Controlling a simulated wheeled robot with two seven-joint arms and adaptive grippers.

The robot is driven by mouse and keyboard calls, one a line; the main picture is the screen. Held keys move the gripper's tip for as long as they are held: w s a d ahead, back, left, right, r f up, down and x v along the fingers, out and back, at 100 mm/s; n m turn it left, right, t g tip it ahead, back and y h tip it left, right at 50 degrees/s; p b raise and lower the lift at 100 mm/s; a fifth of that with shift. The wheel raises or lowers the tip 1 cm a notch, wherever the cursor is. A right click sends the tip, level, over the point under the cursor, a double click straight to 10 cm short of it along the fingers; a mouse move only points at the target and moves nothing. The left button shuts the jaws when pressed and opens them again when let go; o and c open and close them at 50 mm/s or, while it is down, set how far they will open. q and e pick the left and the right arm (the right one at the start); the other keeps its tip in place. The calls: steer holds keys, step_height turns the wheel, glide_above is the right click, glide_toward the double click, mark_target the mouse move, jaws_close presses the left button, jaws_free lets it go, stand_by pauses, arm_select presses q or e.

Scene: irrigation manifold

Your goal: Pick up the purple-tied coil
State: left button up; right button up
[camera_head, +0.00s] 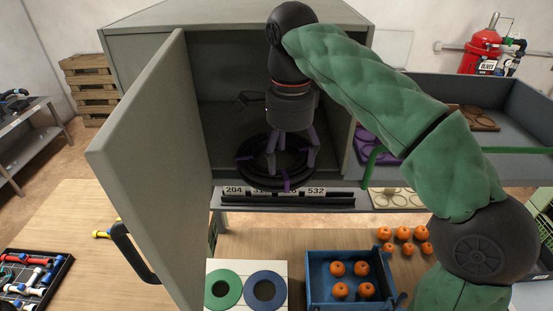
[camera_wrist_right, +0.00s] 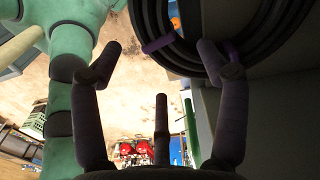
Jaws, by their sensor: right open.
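The purple-tied coil (camera_head: 246,178) is a black ring of hose with purple ties. It lies at the front of the open grey cabinet, above a row of number labels. My right gripper (camera_head: 293,160) points down over it, fingers spread and open, with the fingertips over or beside the coil's right part. In the right wrist view the coil (camera_wrist_right: 262,62) fills the upper right, with a purple tie near the top. One finger of the right gripper (camera_wrist_right: 160,50) overlaps its edge; I cannot tell whether they touch. My left gripper is not in view.
The cabinet door (camera_head: 150,150) stands open at the left. Labels (camera_head: 234,191) run along the shelf front. Below are a blue tray (camera_head: 315,288) with orange pieces and a board with green and blue rings (camera_head: 245,268). A grey bin (camera_head: 435,95) stands right of the cabinet.

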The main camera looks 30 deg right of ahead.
mark_target(287, 175)
steer(key=shift+a+f, duration=0.15)
steer(key=shift+f, duration=0.75)
steer(key=f, duration=0.2)
steer(key=f+p, duration=0.1)
steer(key=f, duration=0.1)
steer(key=shift+s, duration=0.25)
steer(key=shift+w+f, duration=0.15)
jaws_close()
